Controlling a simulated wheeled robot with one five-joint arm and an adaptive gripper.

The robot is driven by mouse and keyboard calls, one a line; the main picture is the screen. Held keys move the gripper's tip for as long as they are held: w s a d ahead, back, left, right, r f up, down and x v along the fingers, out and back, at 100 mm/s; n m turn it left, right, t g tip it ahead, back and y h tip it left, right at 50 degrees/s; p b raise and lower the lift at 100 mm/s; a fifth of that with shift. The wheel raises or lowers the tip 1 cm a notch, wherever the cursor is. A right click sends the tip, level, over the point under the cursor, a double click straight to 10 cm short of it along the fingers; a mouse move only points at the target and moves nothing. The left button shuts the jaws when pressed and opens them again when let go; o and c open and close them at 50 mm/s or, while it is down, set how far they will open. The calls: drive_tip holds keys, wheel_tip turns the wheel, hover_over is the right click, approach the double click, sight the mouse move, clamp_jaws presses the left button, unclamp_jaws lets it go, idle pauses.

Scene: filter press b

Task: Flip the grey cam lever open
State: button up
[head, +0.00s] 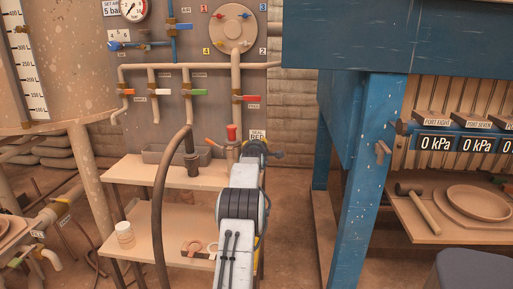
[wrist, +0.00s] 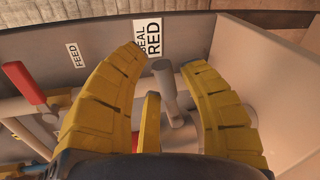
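In the wrist view, a grey lever (wrist: 164,76) with a round-ended shaft stands out from the grey panel, just below the SEAL RED label. My gripper (wrist: 165,57) is open, with its ribbed yellow fingers to the left and right of the lever. The lever appears in the gap between them, with no clear contact. A narrow yellow piece (wrist: 150,122) shows low between the fingers; I cannot tell what it belongs to. In the head view, my arm and wrist hide the fingers and most of the area around the lever.
A red handle (wrist: 24,82) on pale pipework is left of my gripper in the wrist view. A pale wall (wrist: 265,70) stands close on the right. In the head view, a shelf (head: 130,168) and dark hose (head: 160,200) are left of my arm; a blue post (head: 360,180) is right.

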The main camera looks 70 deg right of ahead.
drive_tip(key=shift+a+r, duration=0.1)
drive_tip(key=shift+a, duration=0.05)
drive_tip(key=v, duration=1.1)
drive_tip(key=shift+a, duration=0.35)
drive_tip(key=shift+s, duration=0.15)
